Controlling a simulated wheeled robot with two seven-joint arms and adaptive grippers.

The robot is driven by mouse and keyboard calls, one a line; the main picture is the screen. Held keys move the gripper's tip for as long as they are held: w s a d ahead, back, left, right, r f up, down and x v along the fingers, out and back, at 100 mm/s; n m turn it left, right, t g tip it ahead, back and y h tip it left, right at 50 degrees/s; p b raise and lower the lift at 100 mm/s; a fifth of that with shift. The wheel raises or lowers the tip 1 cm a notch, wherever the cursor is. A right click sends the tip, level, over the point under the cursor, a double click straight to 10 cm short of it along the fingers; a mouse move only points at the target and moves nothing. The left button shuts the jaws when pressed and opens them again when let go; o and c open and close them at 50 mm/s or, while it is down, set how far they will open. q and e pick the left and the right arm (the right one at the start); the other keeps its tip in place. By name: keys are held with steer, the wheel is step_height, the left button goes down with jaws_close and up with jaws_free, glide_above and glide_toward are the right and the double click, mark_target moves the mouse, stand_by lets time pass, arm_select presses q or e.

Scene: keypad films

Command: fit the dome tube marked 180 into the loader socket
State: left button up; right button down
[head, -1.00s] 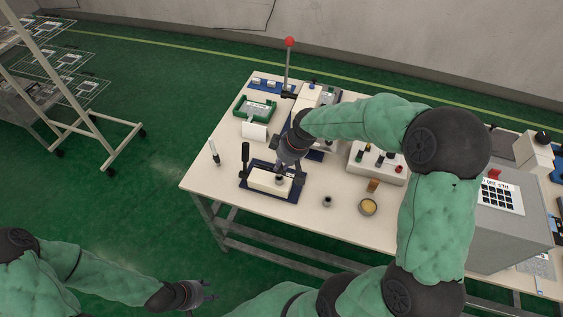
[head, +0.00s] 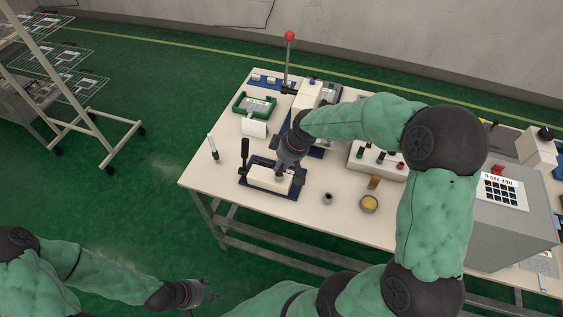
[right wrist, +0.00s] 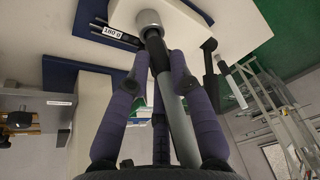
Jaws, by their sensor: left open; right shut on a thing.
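My right gripper (head: 284,168) is shut on a grey tube and stands over the loader (head: 268,180), a white block on a blue base with a black lever. In the right wrist view the tube (right wrist: 178,115) runs between my purple fingers (right wrist: 152,75). Its dark far end meets a round grey socket (right wrist: 149,19); I cannot tell how deep it sits. A label reading "180 g" (right wrist: 111,32) lies beside the socket; no marking shows on the tube itself. My left gripper (head: 204,294) is open and empty, away from the table at lower left.
A rack of capped pieces (head: 376,158) stands right of the loader. A small dark cup (head: 327,198), a brown piece (head: 375,182) and a yellow-filled bowl (head: 369,204) stand at the front. A green tray (head: 254,105) lies behind.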

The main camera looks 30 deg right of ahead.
steer(key=shift+f+b, duration=0.35)
steer(key=shift+f, duration=0.25)
steer(key=c, duration=1)
jaws_free()
steer(key=v, duration=1.2)
